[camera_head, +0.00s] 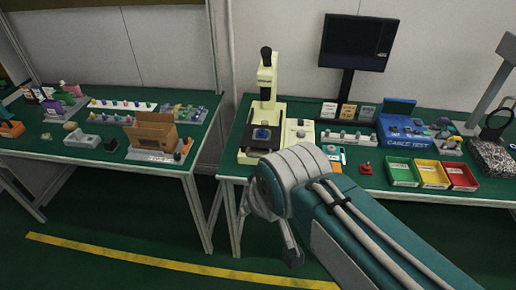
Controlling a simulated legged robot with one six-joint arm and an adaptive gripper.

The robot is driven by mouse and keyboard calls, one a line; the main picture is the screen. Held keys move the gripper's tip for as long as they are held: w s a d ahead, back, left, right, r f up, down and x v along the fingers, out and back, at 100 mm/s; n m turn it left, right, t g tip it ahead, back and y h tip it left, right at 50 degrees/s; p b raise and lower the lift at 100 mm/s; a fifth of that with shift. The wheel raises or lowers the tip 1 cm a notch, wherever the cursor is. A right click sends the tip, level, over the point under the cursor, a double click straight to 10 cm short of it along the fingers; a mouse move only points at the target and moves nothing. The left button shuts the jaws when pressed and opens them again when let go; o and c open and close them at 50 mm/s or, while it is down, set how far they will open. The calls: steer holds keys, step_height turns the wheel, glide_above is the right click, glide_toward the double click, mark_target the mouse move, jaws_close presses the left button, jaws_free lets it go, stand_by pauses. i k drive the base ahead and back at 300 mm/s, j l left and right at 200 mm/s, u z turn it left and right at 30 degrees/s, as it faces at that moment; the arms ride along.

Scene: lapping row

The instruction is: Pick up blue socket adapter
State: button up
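A small dark blue square piece (262,134), which looks like the blue socket adapter, sits on the black base plate of a cream hand press (267,85) on the right-hand table. It is too small to make out in detail. My arm reaches in from the lower right. My gripper (291,255) hangs below the front edge of this table, in front of and lower than the press, apart from the blue piece. My own wrist hides part of the gripper, and its opening does not show clearly.
The right table (232,160) also holds a blue cable tester (398,125), a monitor (356,42), and green (402,171), yellow (431,174) and red (461,177) bins. The left table (60,150) carries a cardboard box (152,130) and small parts. A gap separates the tables.

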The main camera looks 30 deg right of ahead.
mark_target(261, 133)
steer(key=i+l, duration=0.25)
steer(key=i, duration=0.15)
steer(key=i+l, duration=0.25)
steer(key=i, duration=0.15)
